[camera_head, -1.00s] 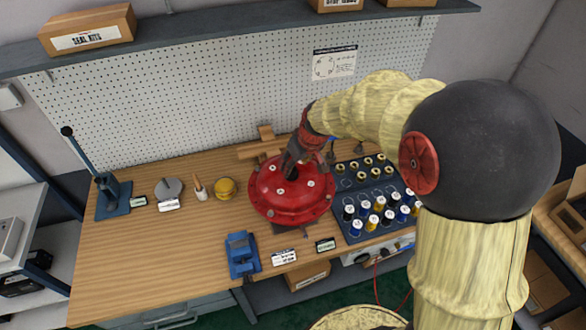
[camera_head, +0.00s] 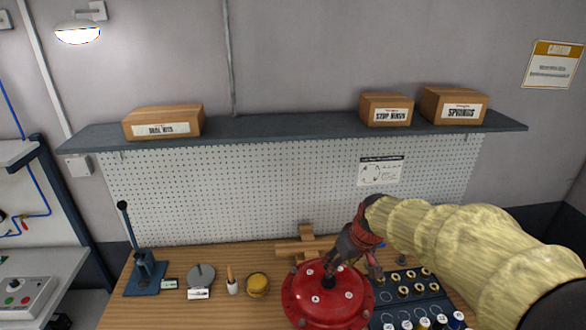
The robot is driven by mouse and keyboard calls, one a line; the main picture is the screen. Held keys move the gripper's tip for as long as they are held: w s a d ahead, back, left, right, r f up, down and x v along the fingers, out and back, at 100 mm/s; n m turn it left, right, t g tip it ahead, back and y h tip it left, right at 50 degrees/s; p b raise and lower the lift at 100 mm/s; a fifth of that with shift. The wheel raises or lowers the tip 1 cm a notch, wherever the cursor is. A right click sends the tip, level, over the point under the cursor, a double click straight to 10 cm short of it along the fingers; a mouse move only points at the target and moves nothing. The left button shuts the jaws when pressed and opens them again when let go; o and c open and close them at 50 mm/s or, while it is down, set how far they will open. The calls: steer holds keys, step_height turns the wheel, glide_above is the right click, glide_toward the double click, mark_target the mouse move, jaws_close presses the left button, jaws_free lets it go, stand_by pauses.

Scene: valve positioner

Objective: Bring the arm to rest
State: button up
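My gripper (camera_head: 338,266) is at the end of my arm, which reaches in from the right under a pale yellow cover. Its dark fingers point down over the red round valve positioner housing (camera_head: 302,306) on the wooden bench. The fingertips are close to the top of the housing. I cannot tell whether they touch it or whether they are open or shut. The lower part of the housing is cut off by the picture's edge.
A dark tray (camera_head: 398,312) with several small parts lies right of the housing. A blue lever press (camera_head: 147,272), grey disc (camera_head: 201,275) and yellow round part (camera_head: 257,284) stand left. A wooden stand (camera_head: 304,246) is behind. A shelf (camera_head: 270,126) with boxes hangs above.

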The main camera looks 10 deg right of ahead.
steer(key=s+a+f+m+t+h+b, duration=0.1)
steer(key=s+b, duration=0.9)
steer(key=s, duration=1.5)
steer(key=shift+s+f+m+b, duration=0.25)
steer(key=shift+s+m+b, duration=0.15)
steer(key=shift+m, duration=0.5)
steer(key=shift+w, duration=0.1)
